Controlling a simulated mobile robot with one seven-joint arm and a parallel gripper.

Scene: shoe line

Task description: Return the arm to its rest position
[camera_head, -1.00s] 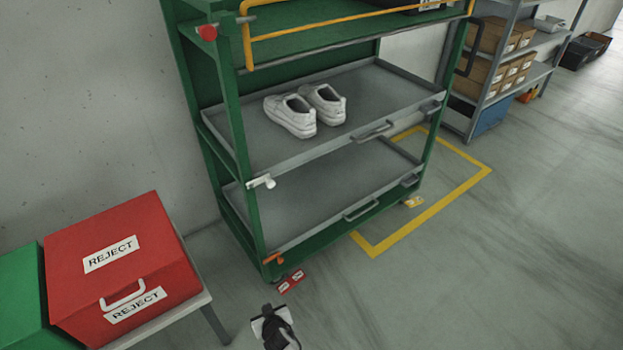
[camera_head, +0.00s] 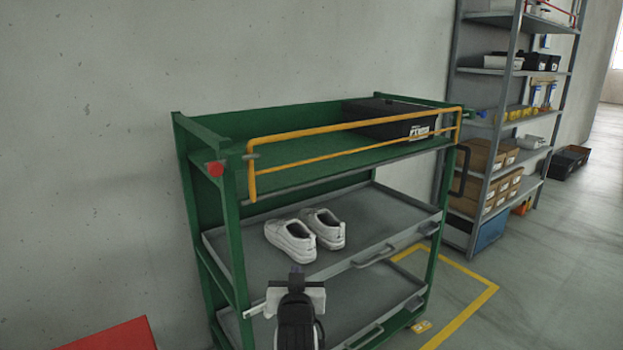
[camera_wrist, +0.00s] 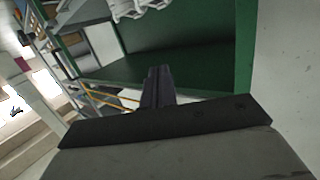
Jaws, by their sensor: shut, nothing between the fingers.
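My gripper (camera_head: 296,271) is in front of the green rack in the head view, at the height of the middle shelf, pointing up and away. In the wrist view my gripper's fingers (camera_wrist: 157,80) are together with nothing between them. A pair of white shoes (camera_head: 305,235) stands side by side on the grey middle shelf (camera_head: 365,219), behind and above my fingertips in the picture. I cannot tell how far apart they are. The lower part of the rack is partly hidden by my arm.
The green rack (camera_head: 184,150) has a yellow rail (camera_head: 350,126) along its top shelf, which holds a black box (camera_head: 395,120). A grey shelf unit (camera_head: 462,90) with boxes stands at the right. A red box (camera_head: 115,337) shows at lower left.

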